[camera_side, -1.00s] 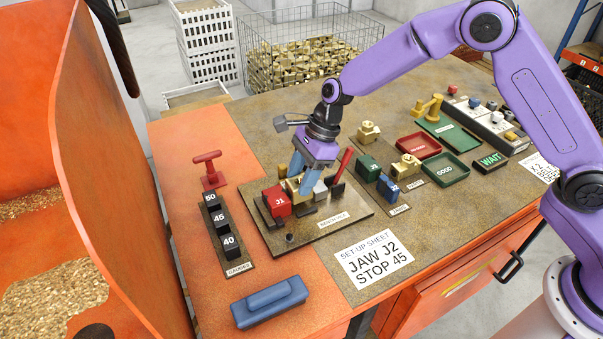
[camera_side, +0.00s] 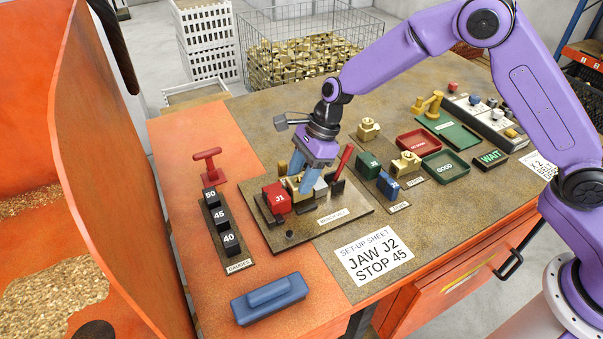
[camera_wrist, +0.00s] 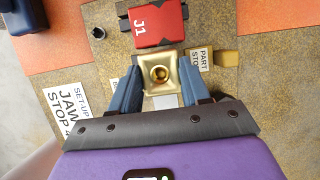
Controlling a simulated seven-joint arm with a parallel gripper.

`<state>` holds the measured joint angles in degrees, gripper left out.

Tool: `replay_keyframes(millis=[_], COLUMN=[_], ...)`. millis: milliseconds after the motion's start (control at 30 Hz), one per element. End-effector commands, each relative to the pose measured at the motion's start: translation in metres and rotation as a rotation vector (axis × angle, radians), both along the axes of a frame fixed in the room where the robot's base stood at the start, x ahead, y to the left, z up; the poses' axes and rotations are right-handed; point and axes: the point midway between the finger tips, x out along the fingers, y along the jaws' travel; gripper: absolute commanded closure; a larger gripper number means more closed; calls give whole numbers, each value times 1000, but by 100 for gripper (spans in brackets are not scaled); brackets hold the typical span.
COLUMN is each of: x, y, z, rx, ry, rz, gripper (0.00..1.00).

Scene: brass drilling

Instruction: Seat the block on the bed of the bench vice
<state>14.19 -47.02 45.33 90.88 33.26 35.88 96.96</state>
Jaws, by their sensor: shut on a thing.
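My gripper (camera_side: 309,184) points down over the bench vice, its blue fingers shut on a brass block. In the wrist view the block (camera_wrist: 160,74) sits between the fingertips (camera_wrist: 160,88), with a round hole in its top face. The block lies next to the red jaw marked J1 (camera_side: 277,198), which also shows in the wrist view (camera_wrist: 158,22). The bench vice (camera_side: 345,222) is a flat brown plate with a red-handled lever (camera_side: 344,160). The fingers hide most of the block in the side view, and I cannot tell whether its underside touches the bed.
Black gauges 50, 45 and 40 (camera_side: 220,216) stand left of the vice. Green and blue jaws (camera_side: 387,187) and brass parts (camera_side: 407,165) stand to the right. A set-up sheet (camera_side: 374,255) reads "JAW J2 STOP 45". A blue handled block (camera_side: 269,300) lies in front.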

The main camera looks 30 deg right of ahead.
Motion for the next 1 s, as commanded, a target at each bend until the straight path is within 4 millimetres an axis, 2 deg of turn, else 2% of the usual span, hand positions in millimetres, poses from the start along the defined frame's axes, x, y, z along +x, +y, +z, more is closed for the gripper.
replay_keyframes(millis=[1000], x=[0], y=[1], z=[-9], rx=[2], ry=[-1], rz=[0], gripper=[100])
